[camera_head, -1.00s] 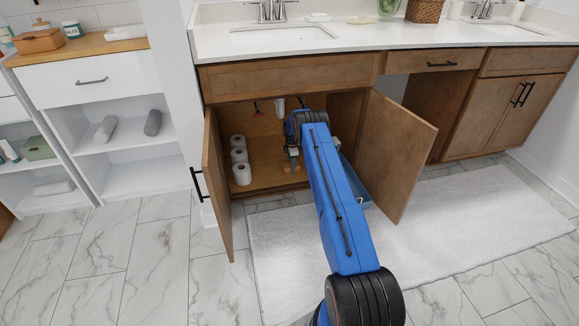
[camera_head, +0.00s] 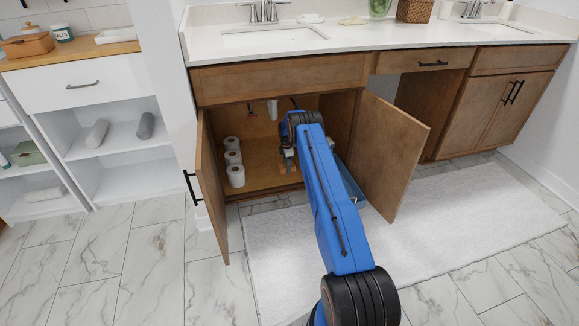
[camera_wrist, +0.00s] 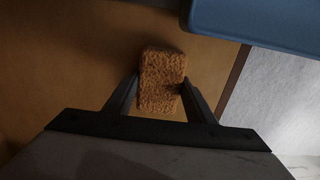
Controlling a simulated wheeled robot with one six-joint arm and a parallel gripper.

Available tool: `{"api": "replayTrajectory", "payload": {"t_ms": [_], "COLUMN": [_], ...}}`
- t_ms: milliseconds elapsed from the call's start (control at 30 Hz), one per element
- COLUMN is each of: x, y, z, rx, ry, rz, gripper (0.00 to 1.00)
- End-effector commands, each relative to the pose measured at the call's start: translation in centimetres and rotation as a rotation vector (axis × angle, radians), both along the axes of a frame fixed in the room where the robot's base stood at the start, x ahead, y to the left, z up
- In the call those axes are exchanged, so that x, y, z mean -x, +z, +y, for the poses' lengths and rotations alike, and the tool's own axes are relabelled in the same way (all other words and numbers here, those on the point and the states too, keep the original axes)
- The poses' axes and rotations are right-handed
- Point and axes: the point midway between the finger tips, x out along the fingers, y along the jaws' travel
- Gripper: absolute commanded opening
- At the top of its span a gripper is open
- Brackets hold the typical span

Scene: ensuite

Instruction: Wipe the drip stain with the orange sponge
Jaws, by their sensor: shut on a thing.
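The orange sponge (camera_wrist: 162,72) is a rough block between the two dark fingers of my gripper (camera_wrist: 160,88) in the wrist view. The fingers are shut on its sides. In the head view my gripper (camera_head: 288,158) is inside the open cabinet, low over the wooden cabinet floor (camera_head: 262,178), mostly hidden behind my arm. I cannot tell whether the sponge touches the floor. I cannot make out the drip stain in either view; the sponge, gripper or shadow may hide it.
Several toilet rolls (camera_head: 235,176) stand at the cabinet's left. Open doors flank it, left (camera_head: 212,185) and right (camera_head: 393,160). A blue tray-like thing (camera_head: 351,186) is right of my arm and at the wrist view's upper right (camera_wrist: 265,22). A drain pipe (camera_head: 272,108) hangs above.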

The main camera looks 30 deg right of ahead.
Motion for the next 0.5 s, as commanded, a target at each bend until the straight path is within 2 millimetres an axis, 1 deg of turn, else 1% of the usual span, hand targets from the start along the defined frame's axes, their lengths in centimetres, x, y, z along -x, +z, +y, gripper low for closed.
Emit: {"api": "replayTrajectory", "payload": {"t_ms": [33, 133, 367, 500], "x": [0.0, -0.1, -0.2, -0.4], "y": [-0.4, -0.5, -0.7, -0.7], "z": [0.7, 1.4, 2.1, 2.9], "rx": [-0.003, -0.004, -0.004, -0.004], "ry": [0.001, 0.001, 0.001, 0.002], "rz": [0.004, 0.005, 0.007, 0.008], "gripper": [0.32, 0.32, 0.32, 0.32]}}
